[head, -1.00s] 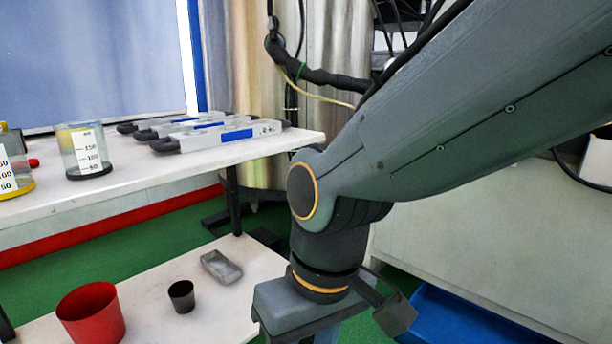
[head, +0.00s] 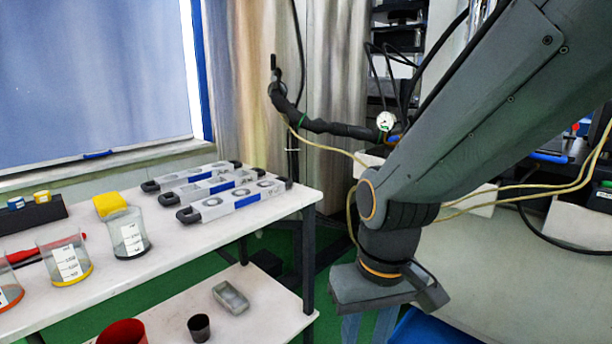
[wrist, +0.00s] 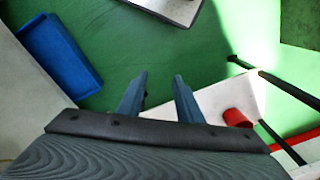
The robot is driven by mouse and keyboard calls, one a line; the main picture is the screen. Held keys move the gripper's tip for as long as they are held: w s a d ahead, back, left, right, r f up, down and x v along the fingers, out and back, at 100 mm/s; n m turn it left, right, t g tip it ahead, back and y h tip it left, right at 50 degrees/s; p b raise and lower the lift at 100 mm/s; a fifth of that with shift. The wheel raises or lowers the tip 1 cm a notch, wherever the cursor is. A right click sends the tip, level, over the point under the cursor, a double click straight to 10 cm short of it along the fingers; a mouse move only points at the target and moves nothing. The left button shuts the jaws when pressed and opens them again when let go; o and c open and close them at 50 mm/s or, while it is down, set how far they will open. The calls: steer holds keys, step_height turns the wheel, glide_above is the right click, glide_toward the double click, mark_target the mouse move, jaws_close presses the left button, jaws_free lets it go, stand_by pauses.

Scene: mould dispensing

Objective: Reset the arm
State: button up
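My arm comes in from the upper right in the head view and bends downward at its wrist. My gripper (head: 368,328) hangs below the wrist, pointing down, with its fingers cut off by the lower edge of the picture. In the wrist view my gripper (wrist: 160,82) shows two blue-grey fingers spread apart with bare green floor between them. It is open and holds nothing. It is to the right of the white shelf table (head: 120,270), clear of it.
The lower shelf holds a red cup (head: 122,332), a dark cup (head: 199,327) and a grey tray (head: 231,297). A blue bin (wrist: 60,50) lies on the floor.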

steer(key=s+d+r+m+p, duration=0.2)
steer(key=d+r+p, duration=0.8)
steer(key=p, duration=0.5)
step_height(320, 180, up, 3)
steer(key=shift+s+f+m+h+p, duration=0.1)
steer(key=shift+s+m+h+p, duration=0.1)
steer(key=shift+m+h+p, duration=0.15)
steer(key=shift+d, duration=0.1)
